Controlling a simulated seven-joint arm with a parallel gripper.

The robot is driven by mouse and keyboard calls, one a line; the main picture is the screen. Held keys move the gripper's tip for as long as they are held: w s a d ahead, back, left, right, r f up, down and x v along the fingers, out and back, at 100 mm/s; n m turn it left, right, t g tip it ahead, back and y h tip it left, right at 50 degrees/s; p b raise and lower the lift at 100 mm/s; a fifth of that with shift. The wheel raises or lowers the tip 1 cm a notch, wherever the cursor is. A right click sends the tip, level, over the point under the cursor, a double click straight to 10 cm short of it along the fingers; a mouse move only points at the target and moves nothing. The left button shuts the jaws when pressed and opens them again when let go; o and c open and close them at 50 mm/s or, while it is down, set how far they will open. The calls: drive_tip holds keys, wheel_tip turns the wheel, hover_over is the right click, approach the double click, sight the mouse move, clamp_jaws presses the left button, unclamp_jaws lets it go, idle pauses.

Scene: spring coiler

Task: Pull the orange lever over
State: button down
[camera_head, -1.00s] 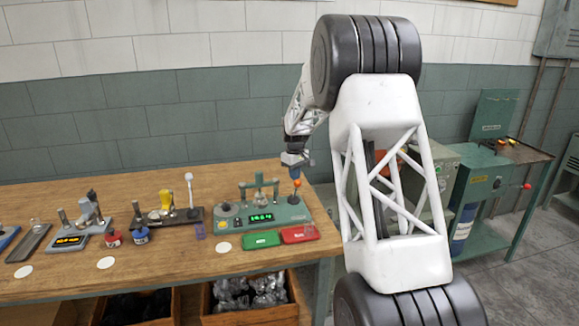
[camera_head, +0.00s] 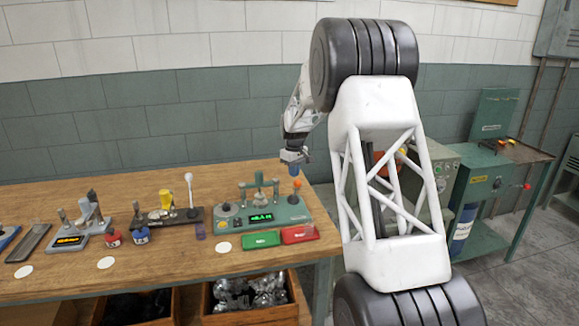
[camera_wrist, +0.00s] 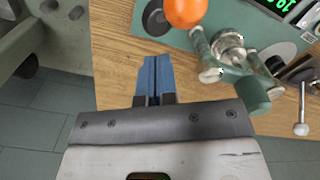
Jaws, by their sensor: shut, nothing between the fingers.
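The lever's round orange knob (camera_head: 297,184) is at the back right of the green device (camera_head: 268,215) on the wooden bench. In the wrist view the orange knob (camera_wrist: 186,11) shows large at the top edge, hiding its stem, with a dark round part beside it. My gripper (camera_head: 294,169) is just above the knob in the head view. In the wrist view its blue fingers (camera_wrist: 153,76) are closed together with nothing between them. They point toward the green device, and the knob lies ahead and to the right, apart from them.
A green tray (camera_head: 261,240) and a red tray (camera_head: 299,233) lie in front of the device. Other small bench instruments (camera_head: 165,213) stand to its left. The bench's right edge is close to the lever. A green machine (camera_head: 485,185) stands on the right.

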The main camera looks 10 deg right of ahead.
wheel_tip(320, 180, up, 7)
idle(0.8)
drive_tip(key=shift+s, duration=0.1)
idle(2.9)
